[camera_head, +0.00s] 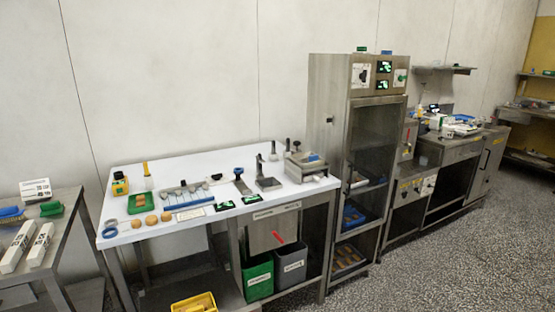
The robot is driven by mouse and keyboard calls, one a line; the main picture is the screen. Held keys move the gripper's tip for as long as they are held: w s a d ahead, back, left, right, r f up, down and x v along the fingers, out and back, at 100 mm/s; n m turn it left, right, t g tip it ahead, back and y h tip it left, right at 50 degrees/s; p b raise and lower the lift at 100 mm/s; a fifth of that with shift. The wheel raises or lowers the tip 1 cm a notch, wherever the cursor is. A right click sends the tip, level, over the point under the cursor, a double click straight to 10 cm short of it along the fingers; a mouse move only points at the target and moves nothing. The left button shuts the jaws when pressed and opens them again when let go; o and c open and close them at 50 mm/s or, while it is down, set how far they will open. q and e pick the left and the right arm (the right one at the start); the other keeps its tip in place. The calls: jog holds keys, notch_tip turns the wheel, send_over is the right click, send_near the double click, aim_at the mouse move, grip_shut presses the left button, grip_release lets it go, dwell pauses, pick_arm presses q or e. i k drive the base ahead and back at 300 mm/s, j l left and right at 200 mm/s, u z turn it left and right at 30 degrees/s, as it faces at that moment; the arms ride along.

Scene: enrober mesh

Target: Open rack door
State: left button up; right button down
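A tall steel rack cabinet (328,130) stands right of the white-topped table. Its front has a steel-framed, dark see-through door (375,140) that looks shut, though the gap at its edge is too small to make out. A dark upright handle (349,184) shows at the door's left side. Blue trays (352,216) and a tray of brown pieces (348,257) show on the lower shelves. A control panel (383,76) with green displays is above the door. Neither of my grippers is in view.
The white-topped table (140,245) holds tools, a scale-like device and round brown pieces. Green (258,278) and grey (290,268) bins stand beneath it. A steel counter (455,150) adjoins the rack's right. The speckled floor (450,260) in front of the rack is clear.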

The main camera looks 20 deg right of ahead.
aim_at(352, 103)
jog(key=z, duration=1.45)
jog(key=i+l, duration=0.35)
jog(key=i, duration=0.2)
jog(key=i+l, duration=0.35)
jog(key=i, duration=0.2)
jog(key=i+l, duration=0.4)
jog(key=i+l+z, duration=0.1)
jog(key=i+l, duration=0.25)
jog(key=i, duration=0.3)
